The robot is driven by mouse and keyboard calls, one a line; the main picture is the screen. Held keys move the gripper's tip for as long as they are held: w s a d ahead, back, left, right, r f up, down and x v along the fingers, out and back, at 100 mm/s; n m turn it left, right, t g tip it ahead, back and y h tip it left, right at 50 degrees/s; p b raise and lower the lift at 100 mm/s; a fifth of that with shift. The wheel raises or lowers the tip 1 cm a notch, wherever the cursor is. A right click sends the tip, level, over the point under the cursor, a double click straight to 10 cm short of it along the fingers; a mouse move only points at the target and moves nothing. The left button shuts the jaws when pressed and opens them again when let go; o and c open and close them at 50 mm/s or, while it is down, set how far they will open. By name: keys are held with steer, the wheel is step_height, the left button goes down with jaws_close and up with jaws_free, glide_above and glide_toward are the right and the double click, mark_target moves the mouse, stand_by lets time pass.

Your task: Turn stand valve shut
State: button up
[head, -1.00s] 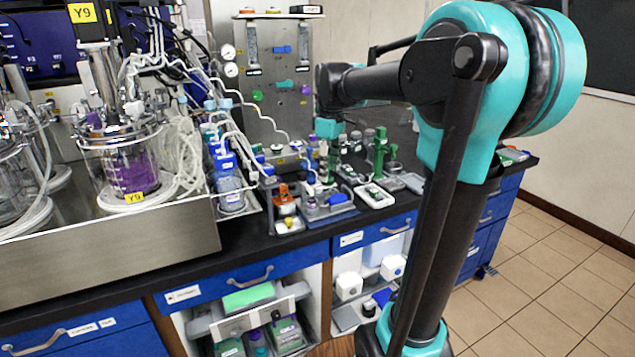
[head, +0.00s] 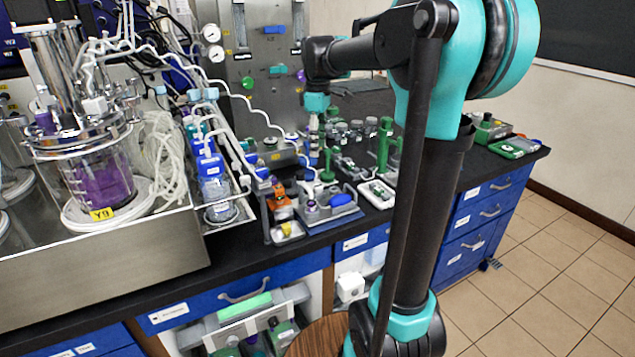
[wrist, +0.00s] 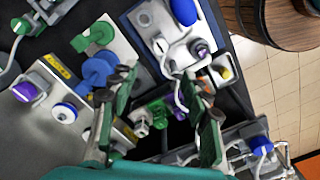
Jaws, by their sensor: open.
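My gripper (wrist: 157,80) is open in the wrist view, with its two green fingers apart and nothing held between them. A blue handwheel-like knob (wrist: 96,70) on a light block with a yellow label lies just left of the left fingertip. A green knob (wrist: 92,38) is beyond it. White and green fittings (wrist: 147,120) show between the fingers, lower down. I cannot tell for sure which of these is the stand valve. In the head view my gripper (head: 314,122) points down above the crowded bench, small and partly lost among the items there.
A tray with a blue part (head: 340,200) and an orange-topped bottle (head: 279,200) stand near the bench front. A green stand (head: 384,148) rises right of my gripper. The steel tray (head: 110,255) with a glass vessel (head: 100,185) is at left. The bench's far right holds green-and-grey items.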

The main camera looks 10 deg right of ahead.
mark_target(318, 186)
step_height(318, 186, down, 14)
steer(key=shift+r, duration=0.2)
steer(key=shift+c, duration=0.4)
jaws_close()
